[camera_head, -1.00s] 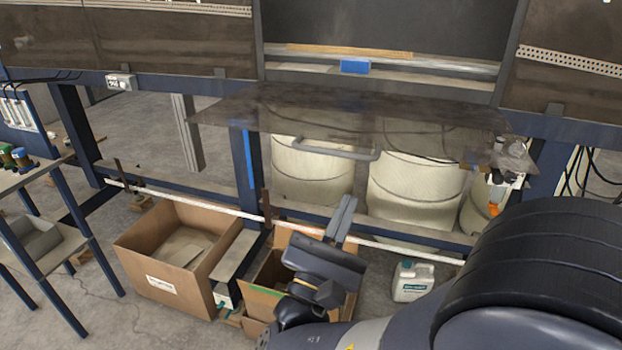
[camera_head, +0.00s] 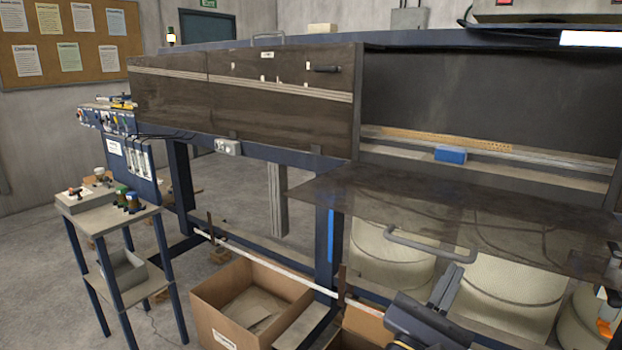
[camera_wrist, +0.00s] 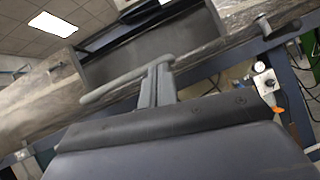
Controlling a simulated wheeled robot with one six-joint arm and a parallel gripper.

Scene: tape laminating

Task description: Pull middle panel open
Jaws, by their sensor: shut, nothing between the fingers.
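The middle panel (camera_head: 450,225) is a dark, see-through sheet. It is swung down and stands out nearly flat from the machine front, leaving the middle opening (camera_head: 490,100) uncovered. Its grey bar handle (camera_head: 415,247) is on the panel's near side. My gripper (camera_head: 448,278) is shut and empty, just below and in front of the handle in the head view. In the wrist view the shut fingers (camera_wrist: 157,85) point up toward the handle (camera_wrist: 110,88), which appears beside their tips. I cannot tell whether they touch it.
A closed dark panel (camera_head: 270,110) is at the left of the opening. A blue block (camera_head: 451,154) lies inside the opening. A cardboard box (camera_head: 235,310) stands on the floor beneath, and a small shelf table (camera_head: 100,220) is at the left. Pale drums (camera_head: 385,265) stand under the panel.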

